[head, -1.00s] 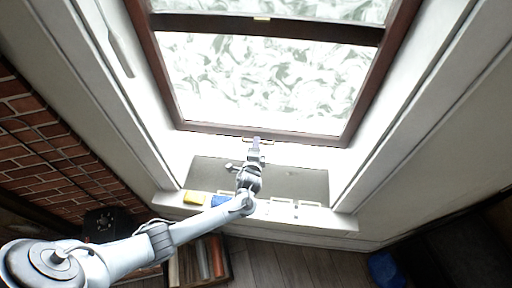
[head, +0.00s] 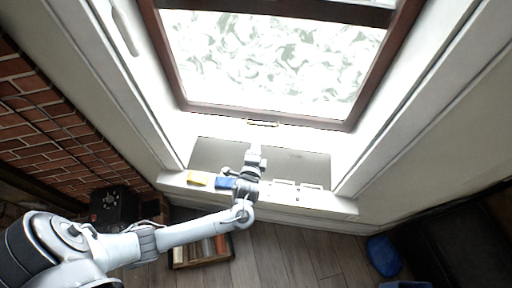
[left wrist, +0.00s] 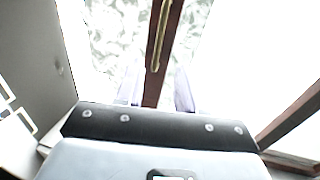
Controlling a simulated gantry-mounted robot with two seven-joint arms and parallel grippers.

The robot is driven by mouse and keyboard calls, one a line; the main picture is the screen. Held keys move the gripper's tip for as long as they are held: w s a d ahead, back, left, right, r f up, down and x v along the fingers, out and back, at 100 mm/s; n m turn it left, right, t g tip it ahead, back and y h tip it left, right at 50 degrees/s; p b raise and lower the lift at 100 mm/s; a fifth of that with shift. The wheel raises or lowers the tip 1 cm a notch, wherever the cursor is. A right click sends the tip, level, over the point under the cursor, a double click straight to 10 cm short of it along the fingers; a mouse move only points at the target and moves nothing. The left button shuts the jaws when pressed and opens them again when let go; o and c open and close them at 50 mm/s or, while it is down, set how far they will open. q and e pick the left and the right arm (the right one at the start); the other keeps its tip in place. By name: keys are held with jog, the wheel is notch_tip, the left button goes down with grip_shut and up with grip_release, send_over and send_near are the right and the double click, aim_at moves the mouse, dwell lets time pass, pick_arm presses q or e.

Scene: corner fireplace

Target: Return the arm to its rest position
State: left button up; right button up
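My left arm comes in from the lower left of the head view. My left gripper (head: 254,151) is over the window sill, just short of the brass handle (head: 263,123) on the window's lower bar. In the left wrist view its two fingers (left wrist: 157,90) are spread apart with nothing held between them. The dark red window bar and its brass handle (left wrist: 157,45) show beyond the fingers, apart from them. My right gripper is in neither view.
A yellow block (head: 200,178) and a blue block (head: 225,183) lie on the sill beside my arm. A box of books (head: 200,250) stands on the floor below. A brick wall (head: 40,130) is at left. Bare floor (head: 285,250) lies right of the box.

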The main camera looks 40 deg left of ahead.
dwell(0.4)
pick_arm(q)
jog(key=s+d+g+h+p, duration=0.2)
jog(key=s+p, duration=0.5)
jog(key=s, duration=0.3)
jog(key=s+d+r+n+g+h+p, duration=0.2)
jog(key=s+d+r+n+g+h, duration=0.1)
jog(key=s+r, duration=0.4)
jog(key=s+d+r+n+g+h+p, duration=0.2)
jog(key=s+d+r+n+g+h, duration=0.1)
jog(key=s+d+r+n, duration=0.3)
jog(key=shift+s+r+n+g, duration=0.3)
jog(key=shift+s+r+g, duration=0.5)
jog(key=shift+s+r, duration=0.15)
